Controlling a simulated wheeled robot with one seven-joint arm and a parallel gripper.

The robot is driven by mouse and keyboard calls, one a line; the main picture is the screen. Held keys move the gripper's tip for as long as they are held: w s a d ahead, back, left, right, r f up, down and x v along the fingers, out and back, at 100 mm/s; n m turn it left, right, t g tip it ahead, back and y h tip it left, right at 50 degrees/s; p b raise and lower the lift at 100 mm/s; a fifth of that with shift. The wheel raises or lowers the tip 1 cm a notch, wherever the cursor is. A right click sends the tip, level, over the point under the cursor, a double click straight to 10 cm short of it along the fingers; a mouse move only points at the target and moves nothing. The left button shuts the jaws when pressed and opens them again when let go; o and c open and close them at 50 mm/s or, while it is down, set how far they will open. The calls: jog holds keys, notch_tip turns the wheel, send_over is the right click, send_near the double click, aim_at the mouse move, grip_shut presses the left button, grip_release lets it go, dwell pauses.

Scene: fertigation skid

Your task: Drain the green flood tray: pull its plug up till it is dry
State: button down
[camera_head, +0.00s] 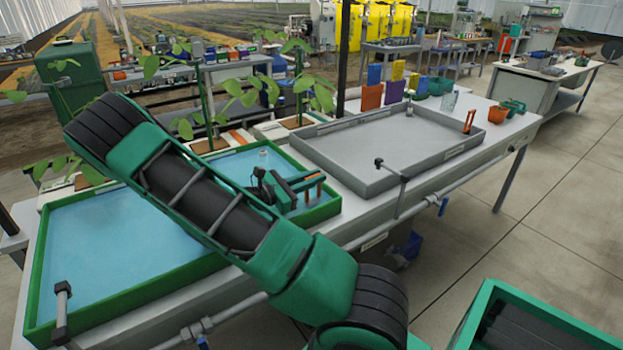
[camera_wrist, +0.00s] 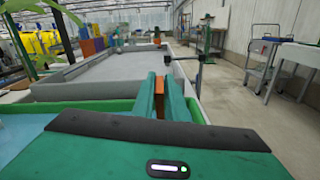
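The green flood tray (camera_head: 35,300) lies at the left of the bench, with pale blue water across its floor. A small pale upright piece (camera_head: 263,158), perhaps its plug, stands near the tray's back edge; it is too small to make out well. My gripper (camera_head: 316,188) is over the tray's right end, in front and to the right of that piece and apart from it. In the wrist view its two green fingers (camera_wrist: 159,98) are close together, with orange between them. Whether that orange is finger pads or a held thing, I cannot tell. My arm hides the tray's middle.
A grey tray (camera_head: 340,178) with a similar upright piece (camera_head: 409,101) adjoins on the right. A dark-headed post (camera_head: 402,185) rises at its front edge, and another (camera_head: 62,305) at the green tray's front. Leafy plants (camera_head: 240,95) stand behind the green tray.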

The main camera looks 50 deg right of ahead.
jog(key=shift+w+r, duration=0.15)
jog(key=shift+r, duration=1.65)
jog(key=c, duration=1.8)
grip_release()
jog(key=shift+a+f, duration=0.1)
jog(key=v, duration=1)
jog(key=shift+a, duration=0.3)
